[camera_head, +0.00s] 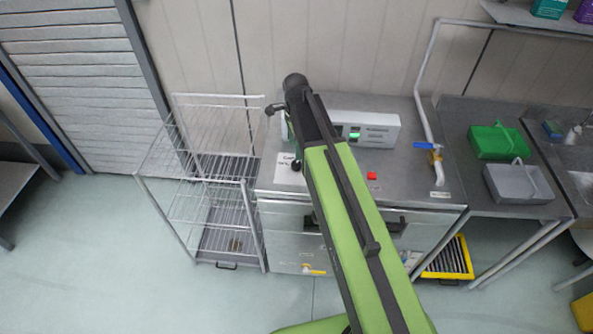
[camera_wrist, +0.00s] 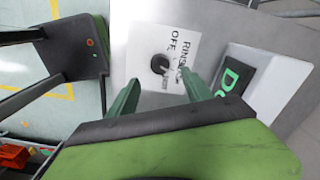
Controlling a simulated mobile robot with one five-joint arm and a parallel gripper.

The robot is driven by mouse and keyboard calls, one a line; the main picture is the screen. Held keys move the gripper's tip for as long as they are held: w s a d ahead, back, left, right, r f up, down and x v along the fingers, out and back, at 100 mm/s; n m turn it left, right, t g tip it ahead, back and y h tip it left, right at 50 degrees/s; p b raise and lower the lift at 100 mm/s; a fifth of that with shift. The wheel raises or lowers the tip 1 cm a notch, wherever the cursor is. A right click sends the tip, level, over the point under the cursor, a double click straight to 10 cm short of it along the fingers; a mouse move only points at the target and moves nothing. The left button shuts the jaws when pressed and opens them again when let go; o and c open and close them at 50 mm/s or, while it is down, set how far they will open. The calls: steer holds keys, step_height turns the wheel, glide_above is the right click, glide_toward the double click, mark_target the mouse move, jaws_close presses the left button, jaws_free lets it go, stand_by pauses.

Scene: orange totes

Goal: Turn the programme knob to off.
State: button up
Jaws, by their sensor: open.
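The black round programme knob (camera_wrist: 160,65) sits on a white label plate (camera_wrist: 150,42) in the wrist view. "OFF" and "RINSE" are printed above it, and another word below it is partly hidden. I cannot tell which word the knob points at. My gripper (camera_wrist: 158,77) is open, its two green fingers apart on either side of the knob's lower edge in the picture. It holds nothing, and I cannot tell whether a finger touches the knob. In the head view the white plate (camera_head: 286,172) shows left of my arm, which hides part of it.
A white box (camera_head: 380,130) with a green-lit display stands behind on the steel counter. A red button (camera_head: 371,175) lies right of my arm. A wire rack (camera_head: 190,170) stands left. A pipe with a blue-handled tap (camera_head: 425,146) rises at the right.

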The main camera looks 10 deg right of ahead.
mark_target(296, 163)
step_height(296, 163, down, 8)
steer(key=b, duration=0.6)
steer(key=shift+f+b, duration=0.1)
steer(key=shift+b, duration=0.2)
jaws_close()
